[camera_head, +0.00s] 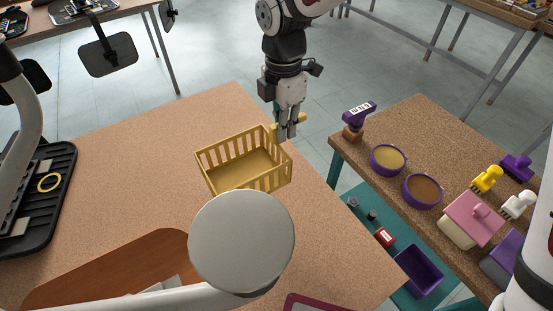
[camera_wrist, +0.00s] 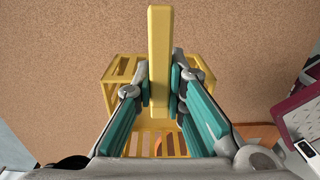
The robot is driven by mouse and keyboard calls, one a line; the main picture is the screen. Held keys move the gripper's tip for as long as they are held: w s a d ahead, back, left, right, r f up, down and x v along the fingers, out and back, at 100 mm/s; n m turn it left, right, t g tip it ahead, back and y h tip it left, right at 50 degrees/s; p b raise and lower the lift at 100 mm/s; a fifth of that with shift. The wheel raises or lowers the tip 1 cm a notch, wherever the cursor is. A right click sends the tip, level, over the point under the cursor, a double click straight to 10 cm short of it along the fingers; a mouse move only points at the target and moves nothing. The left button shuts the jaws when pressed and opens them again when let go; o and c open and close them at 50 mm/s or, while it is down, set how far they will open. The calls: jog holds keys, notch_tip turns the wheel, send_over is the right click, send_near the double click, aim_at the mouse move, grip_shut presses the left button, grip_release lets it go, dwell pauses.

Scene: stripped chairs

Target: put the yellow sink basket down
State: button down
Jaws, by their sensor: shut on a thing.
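The yellow sink basket (camera_head: 240,168) is a slatted open box with a bar-like handle. In the head view it is at the right part of the cork-topped table (camera_head: 120,180), upright or nearly so. I cannot tell whether its base touches the table. My gripper (camera_head: 287,127) is at the basket's far right side, pointing down. In the wrist view my gripper (camera_wrist: 160,88) is shut on the basket's yellow handle bar (camera_wrist: 160,40), one teal-padded finger on each side. The basket (camera_wrist: 118,72) shows behind the fingers, partly hidden by them.
A brown board (camera_head: 100,270) lies at the table's near edge and a black tray (camera_head: 45,220) at its left. A second table (camera_head: 400,125) at right holds purple bowls (camera_head: 388,159), brushes and a pink-lidded box (camera_head: 472,219). Bare cork lies left of the basket.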

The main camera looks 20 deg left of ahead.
jog(key=shift+f, duration=3.9)
jog(key=shift+f, duration=0.15)
jog(key=c, duration=1.7)
grip_release()
jog(key=shift+o, duration=0.3)
notch_tip(320, 180, up, 12)
jog(key=shift+r, duration=0.2)
